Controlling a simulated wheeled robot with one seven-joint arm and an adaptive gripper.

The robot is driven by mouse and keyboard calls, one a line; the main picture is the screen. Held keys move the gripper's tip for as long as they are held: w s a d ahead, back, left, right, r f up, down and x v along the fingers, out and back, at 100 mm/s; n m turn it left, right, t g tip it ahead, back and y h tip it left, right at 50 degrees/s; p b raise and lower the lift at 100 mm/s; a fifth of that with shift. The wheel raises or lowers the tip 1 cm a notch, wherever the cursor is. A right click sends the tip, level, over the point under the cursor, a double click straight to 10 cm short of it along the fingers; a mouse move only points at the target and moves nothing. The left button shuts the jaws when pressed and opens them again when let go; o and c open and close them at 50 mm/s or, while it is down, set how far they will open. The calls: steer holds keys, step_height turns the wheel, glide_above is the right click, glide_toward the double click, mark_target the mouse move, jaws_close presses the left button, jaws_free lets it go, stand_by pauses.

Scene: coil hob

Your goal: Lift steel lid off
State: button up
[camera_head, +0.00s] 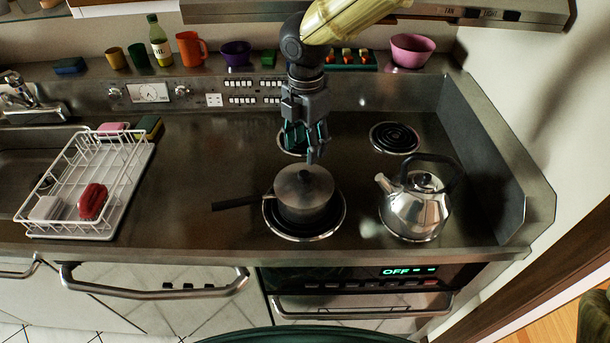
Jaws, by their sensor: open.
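A steel lid (304,184) sits on a steel saucepan (304,211), which stands on the front left coil of the hob. The lid's small knob is at its top middle. The pan's dark handle (241,202) points left. My gripper (308,152) is open and points down, just above the lid's knob or slightly behind it. I cannot tell whether its fingertips touch the knob. My gripper covers part of the back left coil.
A shiny kettle (416,204) stands on the front right coil, close to the pan. The back right coil (394,138) is bare. A white dish rack (128,180) stands at the left. The counter (200,170) between rack and pan is clear. A shelf with cups runs behind.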

mark_target(304, 174)
steer(key=f, duration=0.3)
steer(key=shift+s+a+p, duration=0.25)
steer(key=shift+a+p, duration=0.05)
steer(key=shift+a, duration=0.05)
steer(key=shift+w+f, duration=0.2)
steer(key=shift+f, duration=0.15)
steer(key=shift+s+d+f+p, duration=0.1)
steer(key=shift+s+f+p, duration=0.1)
steer(key=shift+f+p, duration=0.15)
steer(key=shift+s+f+p, duration=0.2)
steer(key=shift+f+p, duration=0.5)
steer(key=shift+f, duration=1.6)
steer(key=shift+d, duration=0.1)
jaws_close()
